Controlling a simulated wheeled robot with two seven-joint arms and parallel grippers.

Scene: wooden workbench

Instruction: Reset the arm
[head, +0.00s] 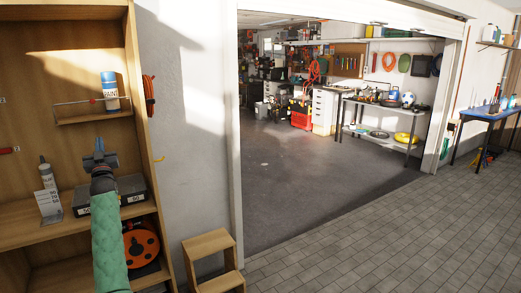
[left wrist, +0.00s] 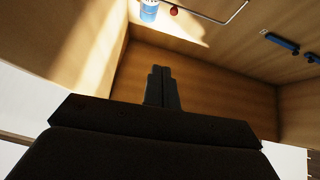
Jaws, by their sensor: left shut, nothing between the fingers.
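My left gripper (head: 99,147) is raised in front of the wooden shelf unit (head: 40,110) at the left of the head view. Its arm in a green sleeve comes up from the bottom. In the left wrist view the gripper's dark fingers (left wrist: 162,78) are together with nothing between them, pointing toward the shelf's wooden panels. My right gripper is not in view.
A dark case (head: 133,188) and a white bottle (head: 45,175) with a card stand on the shelf near my arm. An orange reel (head: 141,246) sits below. A wooden step stool (head: 209,245) is right of the unit. The paved floor (head: 390,230) is clear.

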